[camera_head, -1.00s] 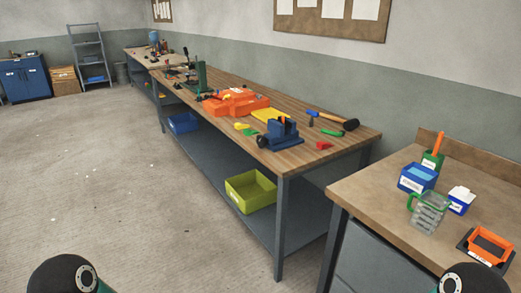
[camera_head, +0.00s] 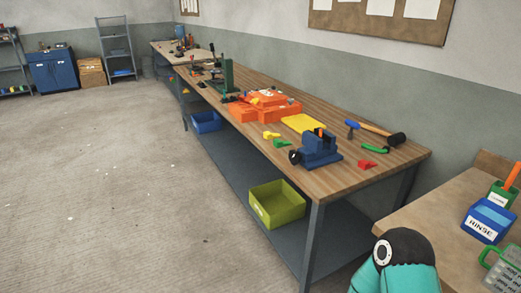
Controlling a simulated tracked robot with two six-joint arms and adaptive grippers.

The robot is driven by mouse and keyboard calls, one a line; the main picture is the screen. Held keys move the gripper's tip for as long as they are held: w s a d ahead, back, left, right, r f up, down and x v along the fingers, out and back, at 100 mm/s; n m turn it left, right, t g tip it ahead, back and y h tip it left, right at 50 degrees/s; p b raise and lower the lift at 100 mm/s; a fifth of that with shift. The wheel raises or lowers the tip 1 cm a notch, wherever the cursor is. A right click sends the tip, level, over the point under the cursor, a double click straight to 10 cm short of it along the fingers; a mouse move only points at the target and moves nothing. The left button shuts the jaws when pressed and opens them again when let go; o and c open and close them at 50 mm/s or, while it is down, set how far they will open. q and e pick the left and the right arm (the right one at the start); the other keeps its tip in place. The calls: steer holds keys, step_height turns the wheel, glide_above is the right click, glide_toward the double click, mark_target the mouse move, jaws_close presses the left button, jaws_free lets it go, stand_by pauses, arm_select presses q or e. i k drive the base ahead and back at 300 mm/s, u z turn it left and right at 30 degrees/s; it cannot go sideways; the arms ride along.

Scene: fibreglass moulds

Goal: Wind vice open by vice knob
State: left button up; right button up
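The blue vice (camera_head: 320,149) stands on the near end of the long wooden workbench (camera_head: 372,170), close to its front edge. Its dark round knob (camera_head: 295,156) faces the aisle side at the left of the vice. How far the jaws are apart is too small to tell; a small orange thing shows at the top of the vice. Part of my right arm shows at the bottom right, well short of the bench. Neither of my grippers is in view.
A hammer (camera_head: 377,130), green clamp-like tool (camera_head: 376,149), red piece (camera_head: 367,164) and yellow block (camera_head: 302,123) lie around the vice. Orange moulds (camera_head: 264,107) are farther back. A second bench with a blue RINSE bin (camera_head: 487,221) stands right. The floor at left is open.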

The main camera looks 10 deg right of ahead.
mark_target(295, 157)
steer(key=z, duration=0.1)
steer(key=i, duration=1)
steer(key=z, duration=0.6)
